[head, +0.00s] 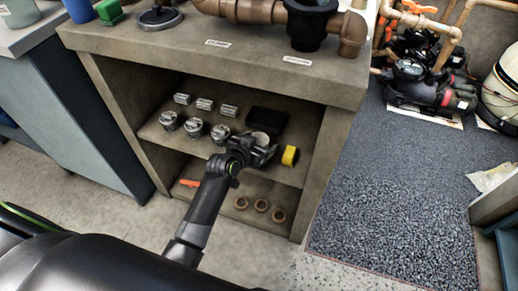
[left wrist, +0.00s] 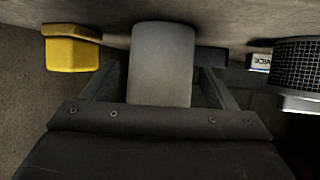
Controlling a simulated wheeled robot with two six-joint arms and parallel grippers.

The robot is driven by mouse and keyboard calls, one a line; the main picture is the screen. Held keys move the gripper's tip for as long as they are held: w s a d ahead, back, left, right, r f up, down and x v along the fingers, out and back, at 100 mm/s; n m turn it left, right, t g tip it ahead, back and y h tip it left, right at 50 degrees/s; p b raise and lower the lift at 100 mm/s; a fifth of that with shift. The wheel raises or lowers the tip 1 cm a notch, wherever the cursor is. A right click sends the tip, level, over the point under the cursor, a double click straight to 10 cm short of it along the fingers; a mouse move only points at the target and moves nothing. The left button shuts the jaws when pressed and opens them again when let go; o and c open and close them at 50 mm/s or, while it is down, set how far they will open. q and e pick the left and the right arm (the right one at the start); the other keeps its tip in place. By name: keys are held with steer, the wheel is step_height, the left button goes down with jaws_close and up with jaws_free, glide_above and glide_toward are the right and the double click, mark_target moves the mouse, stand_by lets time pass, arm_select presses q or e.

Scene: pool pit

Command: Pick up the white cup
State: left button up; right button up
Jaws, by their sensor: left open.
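The white cup (head: 261,138) stands on the middle shelf of the open cabinet, mostly hidden behind my left gripper in the head view. In the left wrist view the cup (left wrist: 162,62) looks pale grey and sits between the two fingers. My left gripper (head: 262,152) reaches into the shelf and is open, with a finger on each side of the cup. In the left wrist view thin gaps seem to show beside the cup at the left gripper (left wrist: 160,90); contact is hard to tell. My right gripper does not show.
Several metal parts (head: 195,128) stand to the left. Brown rings (head: 260,206) lie on the lower shelf. The cabinet top (head: 215,56) overhangs the shelf.

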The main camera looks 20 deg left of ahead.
arm_select(q)
steer(key=shift+x, duration=0.95)
steer(key=shift+s, duration=0.1)
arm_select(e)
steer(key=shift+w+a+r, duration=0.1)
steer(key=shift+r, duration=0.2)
arm_select(q)
steer(key=c, duration=1.1)
steer(key=shift+o, duration=0.2)
